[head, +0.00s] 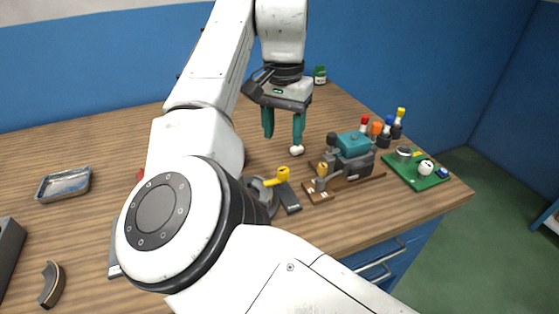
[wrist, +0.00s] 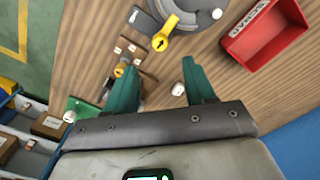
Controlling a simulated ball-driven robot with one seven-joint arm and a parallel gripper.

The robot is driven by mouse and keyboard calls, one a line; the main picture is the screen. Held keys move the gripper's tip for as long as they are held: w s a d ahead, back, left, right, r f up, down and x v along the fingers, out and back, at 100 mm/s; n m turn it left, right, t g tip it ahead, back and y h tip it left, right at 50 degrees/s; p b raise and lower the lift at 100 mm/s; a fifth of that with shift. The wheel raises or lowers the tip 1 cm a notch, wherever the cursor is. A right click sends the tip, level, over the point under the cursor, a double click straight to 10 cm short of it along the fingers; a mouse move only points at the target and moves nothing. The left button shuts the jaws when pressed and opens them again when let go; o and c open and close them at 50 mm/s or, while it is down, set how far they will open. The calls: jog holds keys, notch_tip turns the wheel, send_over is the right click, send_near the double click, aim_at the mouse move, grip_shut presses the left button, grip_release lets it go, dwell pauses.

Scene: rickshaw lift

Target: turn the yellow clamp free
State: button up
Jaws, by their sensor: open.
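The yellow clamp (head: 281,176) is a small lever on a grey round fixture (head: 262,190), in the middle of the table beside my arm. In the wrist view the clamp (wrist: 162,40) lies ahead of the fingertips and carries a dark arrow mark. My gripper (head: 284,141) has two green fingers pointing down, open and empty, above the table and behind the clamp in the head view. The fingers (wrist: 160,68) also show in the wrist view, apart from the clamp. My arm hides part of the fixture.
A small white knob (head: 296,151) is near one fingertip. A teal-topped machine (head: 353,144) on a wooden base stands right of the clamp, with a green board (head: 417,173) beyond. A red bin (wrist: 262,38) is right of the fixture. A metal tray (head: 64,184) is far left.

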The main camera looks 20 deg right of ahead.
aim_at(283, 171)
notch_tip(283, 171, down, 10)
jog(key=shift+b, duration=0.3)
grip_shut()
dwell(0.6)
